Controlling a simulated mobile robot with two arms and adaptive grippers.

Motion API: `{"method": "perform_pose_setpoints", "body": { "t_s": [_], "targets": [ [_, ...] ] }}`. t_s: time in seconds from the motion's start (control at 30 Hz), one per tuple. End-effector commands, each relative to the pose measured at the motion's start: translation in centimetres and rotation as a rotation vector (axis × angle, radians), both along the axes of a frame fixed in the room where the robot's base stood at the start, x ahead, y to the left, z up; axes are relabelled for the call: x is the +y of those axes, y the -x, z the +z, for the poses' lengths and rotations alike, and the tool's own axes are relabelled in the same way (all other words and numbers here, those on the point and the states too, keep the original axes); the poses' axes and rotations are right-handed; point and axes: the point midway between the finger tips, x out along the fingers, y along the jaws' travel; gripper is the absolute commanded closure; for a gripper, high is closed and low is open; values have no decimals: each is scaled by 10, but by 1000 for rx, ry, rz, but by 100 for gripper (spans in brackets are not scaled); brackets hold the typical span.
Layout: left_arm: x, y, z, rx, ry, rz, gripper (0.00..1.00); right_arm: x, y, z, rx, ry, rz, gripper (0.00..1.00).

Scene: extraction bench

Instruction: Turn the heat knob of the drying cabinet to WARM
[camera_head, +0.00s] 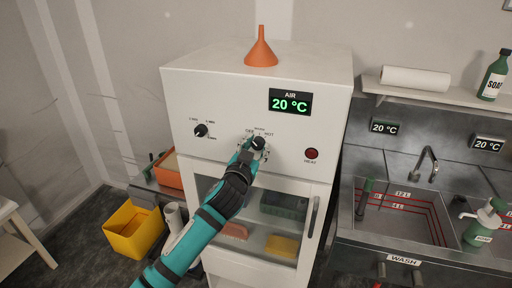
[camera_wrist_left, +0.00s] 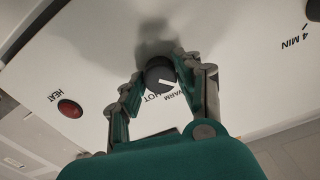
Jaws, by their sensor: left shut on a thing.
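The white drying cabinet (camera_head: 230,88) stands in the middle of the head view. Its dark heat knob (camera_head: 259,143) sits on the front panel below the labels OFF, WARM and HOT. In the left wrist view the two fingers (camera_wrist_left: 157,78) hold the round knob (camera_wrist_left: 159,72) from either side. A white mark shows on the knob's face on the side of the WARM and HOT lettering; its exact setting is hard to tell. My right gripper is not in view.
A second knob (camera_head: 201,130) is left on the panel, and a red HEAT lamp (camera_head: 311,153) is right. The AIR display (camera_head: 290,102) reads 20 °C. An orange funnel (camera_head: 261,50) stands on top. A sink (camera_head: 405,212) is at right, a yellow bin (camera_head: 134,230) at left.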

Motion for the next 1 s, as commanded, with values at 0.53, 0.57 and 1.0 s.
{"method": "perform_pose_setpoints", "body": {
  "t_s": [0.53, 0.57, 1.0],
  "targets": [
    [0, 0, 1, -101, -311, 0, 98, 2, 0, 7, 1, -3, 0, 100],
    [0, 0, 1, -109, -337, 0, 98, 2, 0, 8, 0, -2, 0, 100],
    [0, 0, 1, -207, -637, 0, 98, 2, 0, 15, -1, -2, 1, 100]
  ]
}}
